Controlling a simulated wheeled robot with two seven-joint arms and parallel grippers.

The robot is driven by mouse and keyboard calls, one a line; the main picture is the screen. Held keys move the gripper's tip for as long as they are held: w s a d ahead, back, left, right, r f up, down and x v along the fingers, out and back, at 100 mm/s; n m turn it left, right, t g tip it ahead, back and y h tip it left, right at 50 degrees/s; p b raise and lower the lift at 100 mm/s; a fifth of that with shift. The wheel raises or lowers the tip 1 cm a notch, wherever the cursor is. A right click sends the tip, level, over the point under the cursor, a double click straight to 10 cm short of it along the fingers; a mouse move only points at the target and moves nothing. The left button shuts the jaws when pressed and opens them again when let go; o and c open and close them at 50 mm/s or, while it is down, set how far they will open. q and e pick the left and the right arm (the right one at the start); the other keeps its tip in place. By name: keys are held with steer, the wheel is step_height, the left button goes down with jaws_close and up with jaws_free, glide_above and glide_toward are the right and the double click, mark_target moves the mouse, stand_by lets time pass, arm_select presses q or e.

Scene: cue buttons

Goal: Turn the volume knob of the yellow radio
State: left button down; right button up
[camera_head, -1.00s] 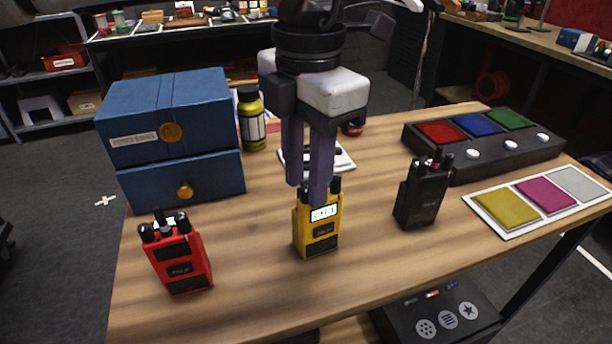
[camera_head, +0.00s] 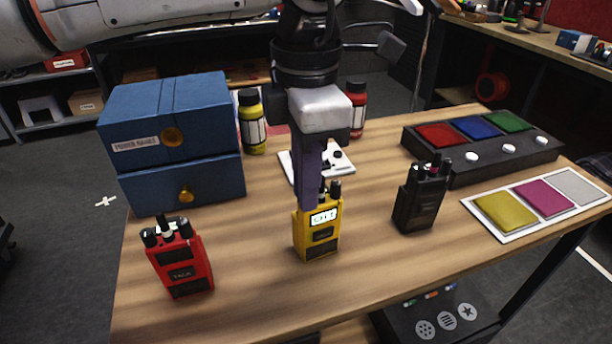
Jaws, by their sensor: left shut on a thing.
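The yellow radio (camera_head: 320,232) stands upright at the front middle of the wooden table, its small lit screen facing me. My left gripper (camera_head: 308,203) points straight down from above, its purple fingers at the top left of the radio. It is shut on the volume knob, which the fingers hide. Another dark knob or stub (camera_head: 335,190) shows on the radio's top, to the right of the fingers. My right gripper is not in view.
A red radio (camera_head: 180,262) stands left and a black radio (camera_head: 421,196) right. Blue drawers (camera_head: 175,140) stand back left. A button box (camera_head: 480,148) and a colour card (camera_head: 540,203) lie right. Yellow (camera_head: 252,125) and red (camera_head: 356,110) bottles stand behind. Front table surface is clear.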

arm_select(q)
steer(key=shift+m, duration=0.9)
steer(key=c, duration=1.8)
jaws_free()
steer(key=shift+o, duration=0.2)
steer(key=shift+r, duration=0.1)
step_height(320, 180, up, 10)
steer(key=shift+s, duration=0.1)
